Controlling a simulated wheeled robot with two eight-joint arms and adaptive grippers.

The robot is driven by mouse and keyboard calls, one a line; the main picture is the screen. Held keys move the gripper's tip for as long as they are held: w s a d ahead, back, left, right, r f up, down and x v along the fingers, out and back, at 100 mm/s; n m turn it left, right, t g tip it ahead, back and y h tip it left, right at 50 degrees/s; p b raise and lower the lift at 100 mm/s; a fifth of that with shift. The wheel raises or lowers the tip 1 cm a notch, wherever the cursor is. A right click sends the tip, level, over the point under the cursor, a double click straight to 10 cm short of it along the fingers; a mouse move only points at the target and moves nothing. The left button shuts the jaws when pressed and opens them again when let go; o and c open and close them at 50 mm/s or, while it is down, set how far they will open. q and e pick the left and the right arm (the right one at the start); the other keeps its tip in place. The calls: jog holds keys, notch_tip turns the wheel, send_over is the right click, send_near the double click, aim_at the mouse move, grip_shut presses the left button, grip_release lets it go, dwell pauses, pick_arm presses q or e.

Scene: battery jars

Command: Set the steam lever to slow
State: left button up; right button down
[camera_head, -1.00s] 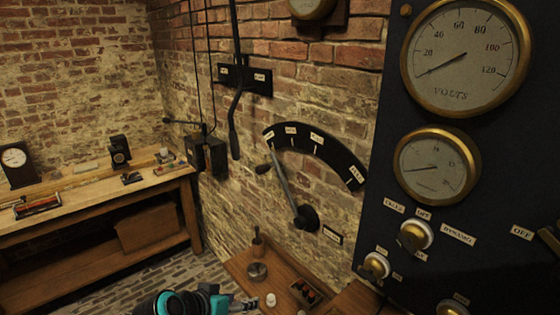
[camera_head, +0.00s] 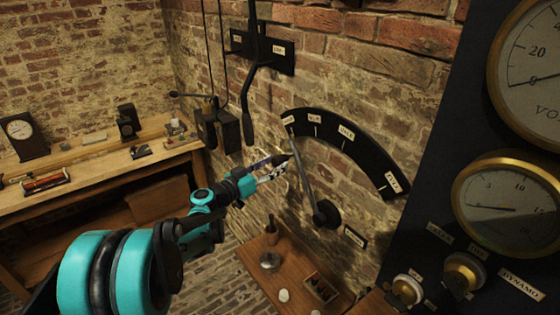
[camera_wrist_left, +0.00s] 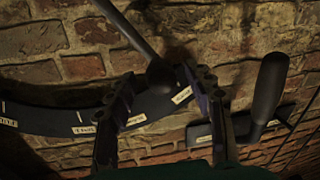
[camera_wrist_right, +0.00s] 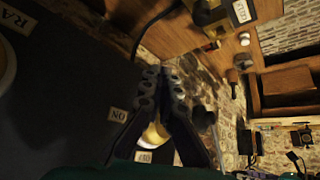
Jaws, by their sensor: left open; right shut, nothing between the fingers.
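The steam lever is a grey rod (camera_head: 305,180) on a dark round pivot (camera_head: 326,213) on the brick wall. Its upper end is at the leftmost label of a black arc plate (camera_head: 365,157); the small lettering is hard to read. My left gripper (camera_head: 274,168) is open at the lever's dark knob. In the left wrist view, the knob (camera_wrist_left: 160,77) appears between the open fingers (camera_wrist_left: 163,90); I cannot tell how deep it sits. My right gripper (camera_wrist_right: 163,75) is shut and empty in the right wrist view, by the dark panel, away from the lever.
A dark panel with brass gauges (camera_head: 507,205) and knobs (camera_head: 465,272) stands on the right. A black hanging lever (camera_head: 247,115) is on the wall up and left of the arc. A small wooden table (camera_head: 265,250) with small items is below. A workbench (camera_head: 100,170) stands at left.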

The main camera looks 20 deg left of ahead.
pick_arm(q)
jog(key=shift+x, duration=1.3)
